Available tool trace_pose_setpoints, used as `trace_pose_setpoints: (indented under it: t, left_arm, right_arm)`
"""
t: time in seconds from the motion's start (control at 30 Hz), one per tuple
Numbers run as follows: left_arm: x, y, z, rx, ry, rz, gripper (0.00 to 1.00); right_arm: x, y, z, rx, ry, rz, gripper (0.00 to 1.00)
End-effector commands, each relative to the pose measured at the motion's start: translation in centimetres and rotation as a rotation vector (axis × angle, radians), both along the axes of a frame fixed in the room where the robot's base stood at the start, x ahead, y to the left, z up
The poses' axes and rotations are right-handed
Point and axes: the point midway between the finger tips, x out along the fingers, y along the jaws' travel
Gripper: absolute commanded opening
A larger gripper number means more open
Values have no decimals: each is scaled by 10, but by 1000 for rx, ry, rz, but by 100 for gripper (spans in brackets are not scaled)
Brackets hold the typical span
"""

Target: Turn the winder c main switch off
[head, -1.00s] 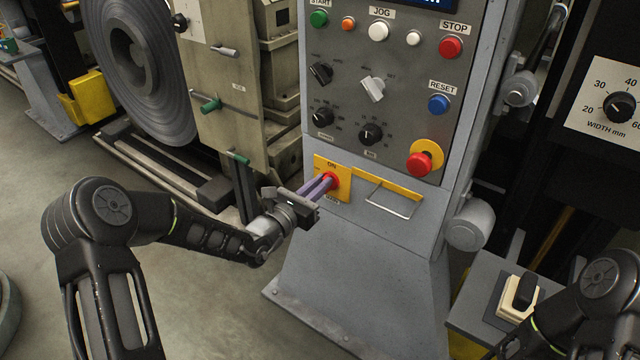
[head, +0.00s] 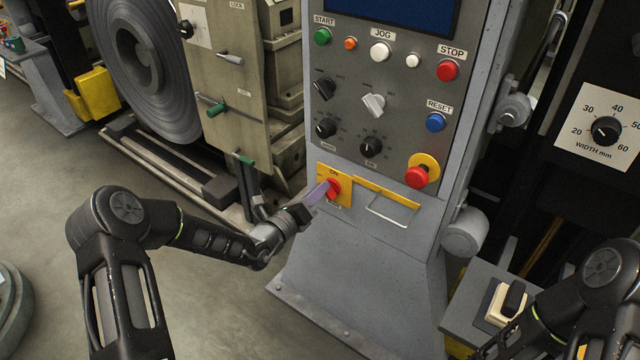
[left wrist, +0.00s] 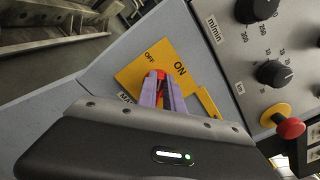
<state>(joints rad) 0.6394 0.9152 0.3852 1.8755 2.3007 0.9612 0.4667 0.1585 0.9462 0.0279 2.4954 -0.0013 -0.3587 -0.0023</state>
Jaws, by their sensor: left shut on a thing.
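The main switch is a red rotary handle (head: 333,188) on a yellow plate (head: 346,198) low on the grey control cabinet. My left gripper (head: 324,192) reaches it from the left, with its purple fingers shut on the handle. In the left wrist view the two fingers (left wrist: 163,92) sit on either side of the red handle (left wrist: 160,74). The plate (left wrist: 135,76) there shows the words OFF and ON above the handle. The fingers hide much of the handle, so I cannot tell its exact setting. My right arm shows at lower right, but its gripper is out of view.
Above the switch are a red emergency button on a yellow collar (head: 418,176), black knobs (head: 371,146) and push buttons. A metal pull (head: 392,209) is just right of the plate. A small box with a black-and-cream switch (head: 507,303) stands at lower right.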

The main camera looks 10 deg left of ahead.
Motion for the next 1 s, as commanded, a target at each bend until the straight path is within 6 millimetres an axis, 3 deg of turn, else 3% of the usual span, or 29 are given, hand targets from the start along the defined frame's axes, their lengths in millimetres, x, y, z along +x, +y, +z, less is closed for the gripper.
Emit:
trace_pose_setpoints:
  t: [0.5,1.0]
  left_arm:
    - [2,6,-6,-455,182,3,0]
    - [2,6,-14,-764,305,1,0]
  right_arm:
    - [0,0,34,1,1,-2,36]
    - [0,1,46,1,1,-3,36]
